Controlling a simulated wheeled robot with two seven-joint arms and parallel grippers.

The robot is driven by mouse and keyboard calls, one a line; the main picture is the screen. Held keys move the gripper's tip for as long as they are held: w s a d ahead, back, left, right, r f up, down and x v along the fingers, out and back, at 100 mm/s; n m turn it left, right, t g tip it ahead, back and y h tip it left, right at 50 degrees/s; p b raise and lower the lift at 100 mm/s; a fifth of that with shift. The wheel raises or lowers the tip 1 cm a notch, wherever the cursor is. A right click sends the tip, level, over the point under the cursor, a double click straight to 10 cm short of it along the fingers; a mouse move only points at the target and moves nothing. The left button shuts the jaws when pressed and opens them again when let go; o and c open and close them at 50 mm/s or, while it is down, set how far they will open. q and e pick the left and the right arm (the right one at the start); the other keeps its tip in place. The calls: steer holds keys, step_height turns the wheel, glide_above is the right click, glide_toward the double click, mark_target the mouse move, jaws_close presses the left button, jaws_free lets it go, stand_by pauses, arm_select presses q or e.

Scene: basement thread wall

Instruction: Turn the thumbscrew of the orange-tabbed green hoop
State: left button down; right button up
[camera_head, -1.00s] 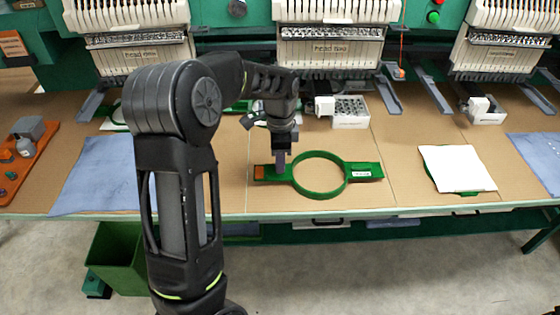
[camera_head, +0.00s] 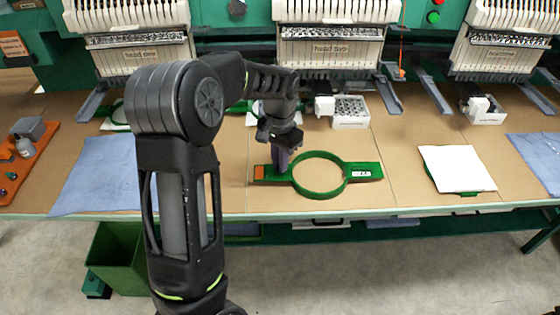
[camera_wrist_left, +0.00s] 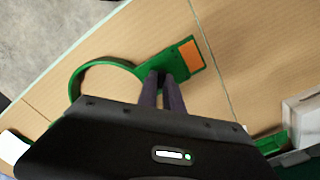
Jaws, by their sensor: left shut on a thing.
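The green hoop (camera_head: 345,184) with an orange tab (camera_head: 259,172) lies flat on the brown table near its front edge. Its ring is in the middle, with a bar to each side. My left gripper (camera_head: 281,170) points down at the bar between the orange tab and the ring. In the left wrist view, the gripper's fingers (camera_wrist_left: 161,82) are close together at the joint of ring and bar, with the orange tab (camera_wrist_left: 191,55) just beyond. The gripper is shut on the thumbscrew, which the fingers hide. My right gripper is not in view.
A white cloth piece (camera_head: 456,168) lies on another green hoop at the right. Blue cloth (camera_head: 95,172) lies at the left, beside an orange tray (camera_head: 20,165). A white box (camera_head: 350,112) stands behind the hoop, below the embroidery heads.

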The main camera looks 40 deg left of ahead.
arm_select(q)
steer(key=n, duration=0.5)
steer(key=shift+n, duration=0.3)
steer(key=n+p, duration=0.1)
steer(key=n, duration=0.4)
steer(key=n+p, duration=0.1)
steer(key=n, duration=0.4)
steer(key=shift+r+n+p, duration=0.1)
steer(key=shift+n+p, duration=0.2)
steer(key=shift+n, duration=0.1)
steer(key=shift+n+p, duration=0.7)
steer(key=shift+n, duration=1.5)
steer(key=c, duration=1.5)
jaws_free()
